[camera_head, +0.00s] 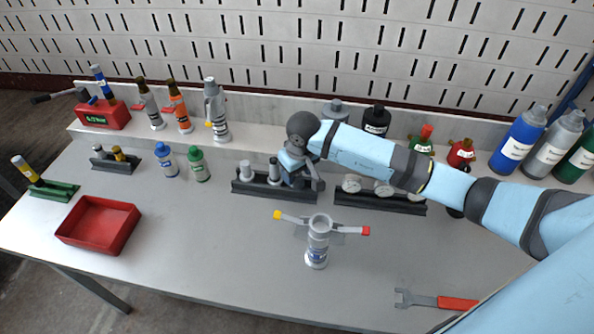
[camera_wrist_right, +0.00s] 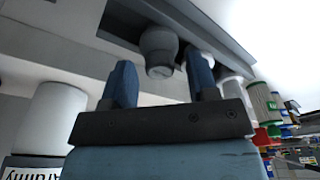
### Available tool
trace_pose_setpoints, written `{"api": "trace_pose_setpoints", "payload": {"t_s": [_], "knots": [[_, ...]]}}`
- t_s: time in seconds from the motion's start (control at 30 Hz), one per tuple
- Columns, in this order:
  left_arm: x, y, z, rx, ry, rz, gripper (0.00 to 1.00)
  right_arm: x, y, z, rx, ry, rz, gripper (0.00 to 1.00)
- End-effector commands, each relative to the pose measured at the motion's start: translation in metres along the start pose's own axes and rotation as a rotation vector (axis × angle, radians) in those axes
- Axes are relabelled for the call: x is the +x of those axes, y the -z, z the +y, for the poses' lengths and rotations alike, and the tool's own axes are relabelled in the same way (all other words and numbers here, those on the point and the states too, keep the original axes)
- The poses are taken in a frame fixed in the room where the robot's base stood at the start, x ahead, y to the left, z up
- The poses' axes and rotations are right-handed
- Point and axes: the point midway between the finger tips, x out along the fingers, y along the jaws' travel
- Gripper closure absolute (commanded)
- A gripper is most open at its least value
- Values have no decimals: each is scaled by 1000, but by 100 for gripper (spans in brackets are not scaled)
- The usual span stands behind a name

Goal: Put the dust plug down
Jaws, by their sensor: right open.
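My right gripper (camera_head: 303,177) is at the dark rack (camera_head: 240,187) near the middle of the bench, at the rack's right part. In the right wrist view the two blue fingers of the gripper (camera_wrist_right: 161,77) stand apart. In the head view my gripper hides this plug. Grey pieces (camera_head: 274,171) stand in the rack left of my gripper. My left gripper is not in view.
A grey cylinder (camera_head: 317,245) with yellow and red arm ends stands in front of the racks. A second rack (camera_head: 372,202) is to the right. A red tray (camera_head: 94,228) lies left, a wrench (camera_head: 440,301) front right. Bottles line the back.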

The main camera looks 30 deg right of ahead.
Motion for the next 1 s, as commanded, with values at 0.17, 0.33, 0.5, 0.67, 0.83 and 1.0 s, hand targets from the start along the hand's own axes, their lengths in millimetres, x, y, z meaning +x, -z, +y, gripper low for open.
{"api": "trace_pose_setpoints", "payload": {"t_s": [0.17, 0.33, 0.5, 0.67, 0.83, 1.0], "knots": [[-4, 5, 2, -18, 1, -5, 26, -26, 3, 1, -1, -2, 5, 46], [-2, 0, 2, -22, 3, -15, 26, -66, 3, 1, -2, -3, 5, 46], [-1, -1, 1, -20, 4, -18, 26, -101, 2, 1, -2, -3, 3, 46], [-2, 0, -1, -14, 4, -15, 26, -121, 2, 0, -1, -1, 1, 46], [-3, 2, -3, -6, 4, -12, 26, -129, 1, 0, 0, -1, 0, 46], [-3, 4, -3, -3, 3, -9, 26, -129, 1, 0, 0, 0, -1, 46]]}}
